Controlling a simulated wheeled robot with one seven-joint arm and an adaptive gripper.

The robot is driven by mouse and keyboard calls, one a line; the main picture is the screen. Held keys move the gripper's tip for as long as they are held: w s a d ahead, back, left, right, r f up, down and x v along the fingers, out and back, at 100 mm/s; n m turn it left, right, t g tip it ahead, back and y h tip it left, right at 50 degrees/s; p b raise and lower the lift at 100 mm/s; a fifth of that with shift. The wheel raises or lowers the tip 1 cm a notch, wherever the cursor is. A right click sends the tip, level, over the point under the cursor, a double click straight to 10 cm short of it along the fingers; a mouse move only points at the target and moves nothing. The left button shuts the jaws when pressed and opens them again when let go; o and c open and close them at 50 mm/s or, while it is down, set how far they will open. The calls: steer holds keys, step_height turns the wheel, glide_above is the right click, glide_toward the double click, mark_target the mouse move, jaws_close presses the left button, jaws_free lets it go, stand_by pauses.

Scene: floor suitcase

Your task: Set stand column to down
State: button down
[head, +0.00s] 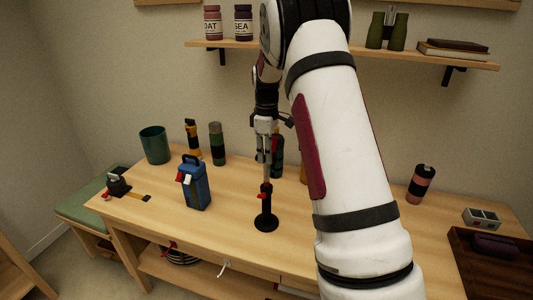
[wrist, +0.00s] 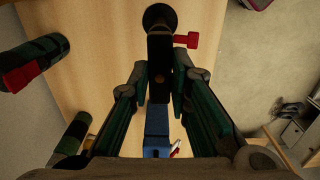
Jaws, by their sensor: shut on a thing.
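The stand has a round black base (head: 266,222) on the wooden table, a dark lower tube with a red knob (head: 262,196), and a thin column (head: 267,172) rising upright from it. My gripper (head: 266,152) is above the stand, pointing down, at the column's upper part. In the wrist view my gripper (wrist: 160,88) has its fingers on both sides of the dark column (wrist: 159,70) and is shut on it. The base (wrist: 158,16) and red knob (wrist: 187,41) show beyond. The fingertips' exact contact is partly hidden.
A blue case (head: 195,187) stands left of the stand; a green bottle (head: 277,165) is close behind. A green cup (head: 155,145) and flasks stand at the back left. A pink-banded flask (head: 420,185) is at right. A wall shelf (head: 330,48) is above.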

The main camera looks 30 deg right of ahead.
steer(key=b, duration=0.2)
glide_above(267, 186)
steer(key=w, duration=0.1)
step_height(267, 186, down, 7)
steer(key=shift+d+r, duration=0.15)
steer(key=shift+s+f, duration=0.1)
steer(key=shift+f, duration=0.15)
steer(key=c, duration=1.5)
jaws_free()
steer(key=shift+f, duration=0.1)
step_height(267, 186, up, 12)
steer(key=shift+f, duration=0.25)
steer(key=shift+r, duration=0.4)
steer(key=shift+p, duration=0.3)
